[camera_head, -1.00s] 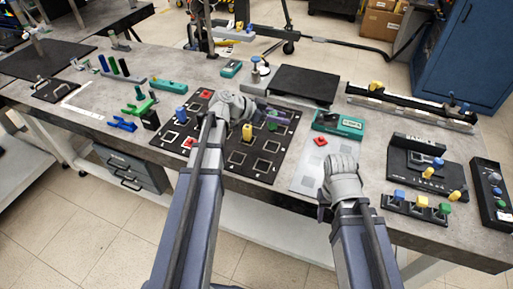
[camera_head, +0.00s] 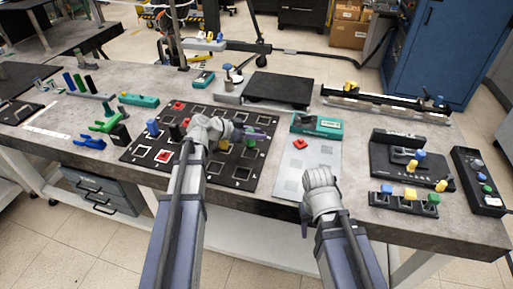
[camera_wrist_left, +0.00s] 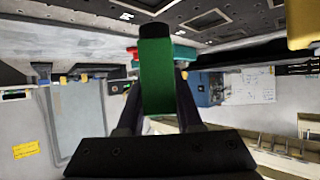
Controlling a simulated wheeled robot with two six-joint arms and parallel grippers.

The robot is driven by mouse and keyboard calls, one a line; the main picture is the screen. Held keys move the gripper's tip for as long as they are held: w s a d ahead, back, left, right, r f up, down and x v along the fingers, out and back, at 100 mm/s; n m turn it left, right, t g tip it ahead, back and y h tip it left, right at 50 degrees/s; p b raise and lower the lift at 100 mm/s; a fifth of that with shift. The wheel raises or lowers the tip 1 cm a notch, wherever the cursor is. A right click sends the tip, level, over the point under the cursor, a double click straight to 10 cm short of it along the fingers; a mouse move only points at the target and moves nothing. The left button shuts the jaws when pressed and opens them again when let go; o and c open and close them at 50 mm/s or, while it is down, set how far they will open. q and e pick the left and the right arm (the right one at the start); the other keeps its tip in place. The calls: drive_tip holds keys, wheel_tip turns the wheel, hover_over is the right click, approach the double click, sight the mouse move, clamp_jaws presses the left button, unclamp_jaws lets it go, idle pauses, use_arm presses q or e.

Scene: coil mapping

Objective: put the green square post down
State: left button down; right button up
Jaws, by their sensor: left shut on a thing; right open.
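The green square post (camera_wrist_left: 156,75) stands large between my left gripper's two dark fingers in the left wrist view, with a dark cap at one end. In the head view, my left gripper (camera_head: 252,133) is shut on this green post (camera_head: 250,143) over the right part of the black mat with square outlines (camera_head: 213,174). I cannot tell whether the post's lower end touches the mat. My right gripper (camera_head: 306,214) is near the table's front edge, beside the pale sheet; its fingers are mostly hidden, and it appears empty.
A blue post (camera_head: 152,128), a black post (camera_head: 175,132) and red pieces (camera_head: 178,105) stand on the mat's left part. A red piece (camera_head: 300,143) lies on the pale sheet (camera_head: 290,165). A teal box (camera_head: 317,125) stands behind it. A black fixture (camera_head: 404,160) is at right.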

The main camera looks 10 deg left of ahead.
use_arm(q)
drive_tip(key=shift+f+b, duration=1.75)
drive_tip(key=shift+f, duration=0.05)
drive_tip(key=shift+f, duration=0.1)
drive_tip(key=shift+f, duration=0.15)
drive_tip(key=c, duration=0.6)
unclamp_jaws()
drive_tip(key=shift+r, duration=0.3)
drive_tip(key=p+v, duration=0.5)
drive_tip(key=v, duration=0.7)
drive_tip(key=shift+p, duration=0.4)
